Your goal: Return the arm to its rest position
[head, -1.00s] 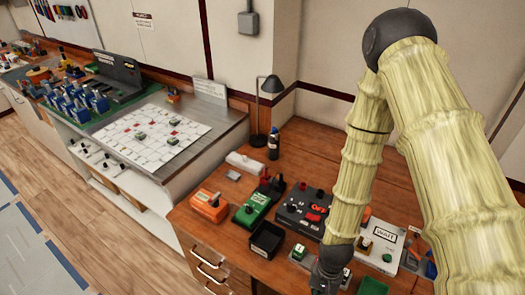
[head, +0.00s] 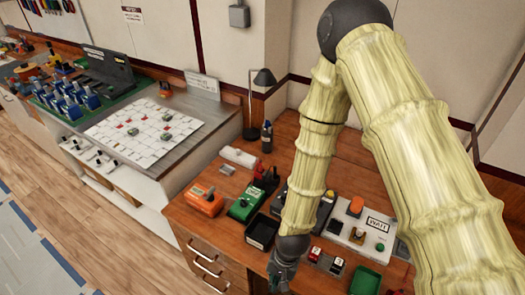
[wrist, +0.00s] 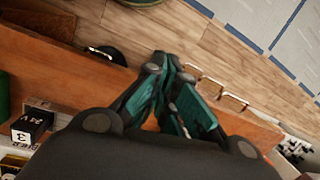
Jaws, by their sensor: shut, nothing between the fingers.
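My arm, in a pale bamboo-like cover with dark joints, reaches down from the upper right in the head view. My gripper (head: 280,276) hangs at the front edge of the wooden desk (head: 226,233), partly cut off at the bottom of the picture. In the wrist view my gripper (wrist: 168,88) shows teal fingers drawn together with nothing held. Below it there are the desk's front edge, drawer handles (wrist: 222,88) and the wood floor (wrist: 240,45).
On the desk stand an orange box (head: 203,200), a green box (head: 246,204), a black tray (head: 262,231), a white WAIT panel (head: 362,222) and a green tray (head: 365,280). A lamp (head: 258,100) stands behind. The floor at left is clear.

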